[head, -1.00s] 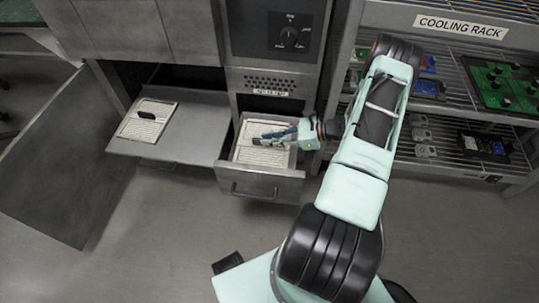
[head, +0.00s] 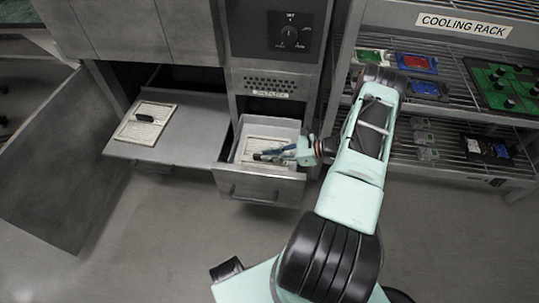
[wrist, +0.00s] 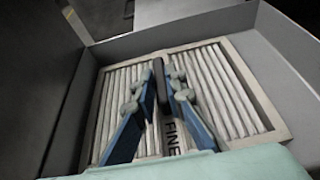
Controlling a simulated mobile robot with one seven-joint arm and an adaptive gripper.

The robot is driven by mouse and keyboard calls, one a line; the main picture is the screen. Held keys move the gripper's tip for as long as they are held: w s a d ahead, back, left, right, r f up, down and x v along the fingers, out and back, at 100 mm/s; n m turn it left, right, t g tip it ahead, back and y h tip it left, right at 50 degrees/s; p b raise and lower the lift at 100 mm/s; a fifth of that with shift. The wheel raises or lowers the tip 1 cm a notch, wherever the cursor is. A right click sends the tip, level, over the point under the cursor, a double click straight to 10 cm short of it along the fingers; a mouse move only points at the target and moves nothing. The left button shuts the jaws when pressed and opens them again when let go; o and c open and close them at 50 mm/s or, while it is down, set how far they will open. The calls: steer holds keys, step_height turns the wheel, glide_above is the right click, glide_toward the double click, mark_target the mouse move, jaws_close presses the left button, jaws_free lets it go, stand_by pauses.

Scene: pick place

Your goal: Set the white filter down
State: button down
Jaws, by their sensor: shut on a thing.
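The white filter (head: 257,146) is a pleated, framed panel inside the open drawer (head: 260,188). In the wrist view the filter (wrist: 225,85) lies roughly flat between the drawer walls (wrist: 283,55), with a dark upright handle and the word FINE along its middle. My gripper (wrist: 168,85) is shut on that handle, with a blue finger on each side. In the head view my gripper (head: 264,156) reaches into the drawer from the right and covers part of the filter. Whether the filter's underside touches the drawer floor is hidden.
Another pale filter with a dark handle (head: 144,120) lies on a pulled-out metal shelf (head: 190,140) to the left. An open cabinet door (head: 55,160) stands further left. The cooling rack (head: 455,112) at right holds circuit boards and small parts. The front floor is clear.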

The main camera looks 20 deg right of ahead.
steer(key=c, duration=2)
jaws_free()
steer(key=shift+o, duration=0.2)
steer(key=shift+r+p, duration=0.3)
steer(key=shift+p, duration=0.15)
steer(key=p+v, duration=0.1)
steer(key=v, duration=1.1)
steer(key=shift+f+p, duration=0.2)
steer(key=shift+p, duration=0.1)
steer(key=shift+r, duration=0.1)
